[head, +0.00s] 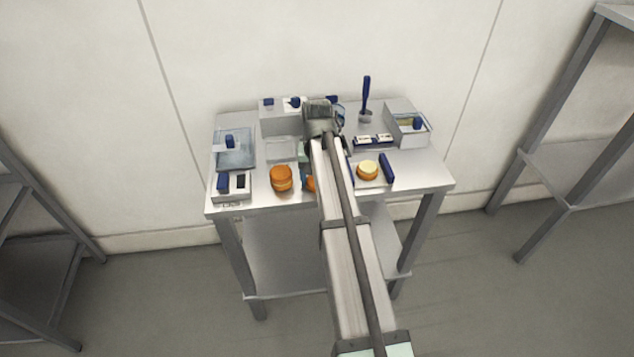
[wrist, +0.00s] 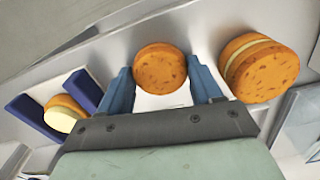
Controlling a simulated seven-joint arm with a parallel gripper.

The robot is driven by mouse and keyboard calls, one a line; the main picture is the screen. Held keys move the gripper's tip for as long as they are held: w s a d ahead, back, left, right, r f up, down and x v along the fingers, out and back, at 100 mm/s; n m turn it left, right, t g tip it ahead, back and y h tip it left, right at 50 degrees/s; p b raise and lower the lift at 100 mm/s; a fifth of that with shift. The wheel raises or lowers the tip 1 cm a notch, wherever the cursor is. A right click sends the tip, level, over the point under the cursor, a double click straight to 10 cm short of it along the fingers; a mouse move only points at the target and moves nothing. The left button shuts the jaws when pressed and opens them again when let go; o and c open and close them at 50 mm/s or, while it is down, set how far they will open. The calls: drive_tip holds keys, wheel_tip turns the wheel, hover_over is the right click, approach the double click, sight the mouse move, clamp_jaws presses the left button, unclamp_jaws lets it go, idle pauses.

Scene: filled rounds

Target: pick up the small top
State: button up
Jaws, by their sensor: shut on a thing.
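The small top (wrist: 160,68) is a speckled orange-brown disc, seen in the wrist view between the two blue fingers of my gripper (wrist: 161,76). My gripper is shut on it, one finger at each side. In the head view only a sliver of orange (head: 311,184) shows beside my arm, which hides most of the gripper. Whether the disc is clear of the surface below I cannot tell. A round with a pale cream face (head: 367,169) sits between blue rails; it also shows at the left of the wrist view (wrist: 62,113).
A larger filled round (head: 281,178) stands close to my gripper, right of it in the wrist view (wrist: 258,68). A blue rail (head: 387,168) flanks the cream-faced round. Grey boxes (head: 281,118) and an upright blue-handled tool (head: 366,95) stand at the back.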

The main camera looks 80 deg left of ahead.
drive_tip(key=shift+r, duration=0.1)
wheel_tip(320, 180, up, 9)
approach(368, 167)
idle(0.8)
drive_tip(key=shift+m, duration=0.3)
drive_tip(key=shift+f, duration=2.4)
drive_tip(key=shift+f, duration=0.8)
drive_tip(key=o, duration=0.8)
drive_tip(key=shift+o, duration=0.6)
drive_tip(key=shift+r, duration=0.15)
